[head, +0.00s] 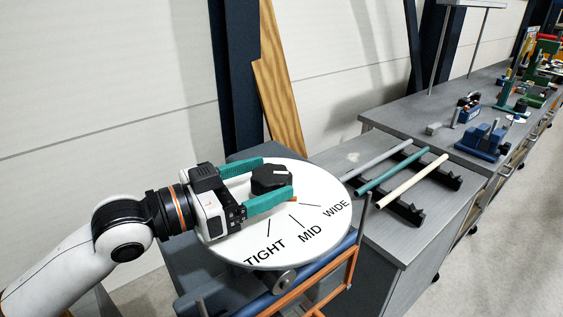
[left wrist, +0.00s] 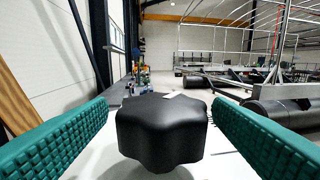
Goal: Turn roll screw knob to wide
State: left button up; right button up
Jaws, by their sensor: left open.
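The roll screw knob (head: 270,179) is a black, lobed knob above a round white dial (head: 258,252) marked TIGHT, MID and WIDE. A small orange pointer (head: 293,199) shows beside the knob, toward the WIDE mark (head: 312,205). My left gripper (head: 278,182) is open, with its green fingers on either side of the knob. In the left wrist view the knob (left wrist: 163,132) sits between the two fingers, with a visible gap on each side. A light mark shows on the knob's top. The knob's shaft is hidden. My right gripper is not in view.
An orange frame (head: 322,284) and a grey roller end stand below the dial's front. At right, a grey bench (head: 350,155) holds several rods (head: 412,185) on black racks. Blue devices (head: 482,141) stand farther back. A wooden plank (head: 277,90) leans behind the dial.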

aim_at(289, 174)
pick_arm(q)
jog(key=x, duration=0.3)
jog(key=shift+s+d+r+p, duration=0.1)
jog(key=shift+d+r+p, duration=0.1)
jog(key=shift+p, duration=0.15)
jog(key=shift+d+f, duration=0.1)
jog(key=shift+d, duration=0.05)
jog(key=shift+w, duration=0.2)
jog(key=shift+c, duration=0.7)
jog(key=c, duration=0.8)
jog(key=shift+s+f+m+g+h+b, duration=0.1)
jog(key=shift+f+m+g+h+b, duration=0.2)
jog(key=shift+m+g+b, duration=0.35)
jog(key=shift+c, duration=0.2)
jog(key=shift+s+d+r+g+b, duration=0.15)
jog(key=shift+g+b, duration=0.15)
jog(key=shift+g, duration=0.25)
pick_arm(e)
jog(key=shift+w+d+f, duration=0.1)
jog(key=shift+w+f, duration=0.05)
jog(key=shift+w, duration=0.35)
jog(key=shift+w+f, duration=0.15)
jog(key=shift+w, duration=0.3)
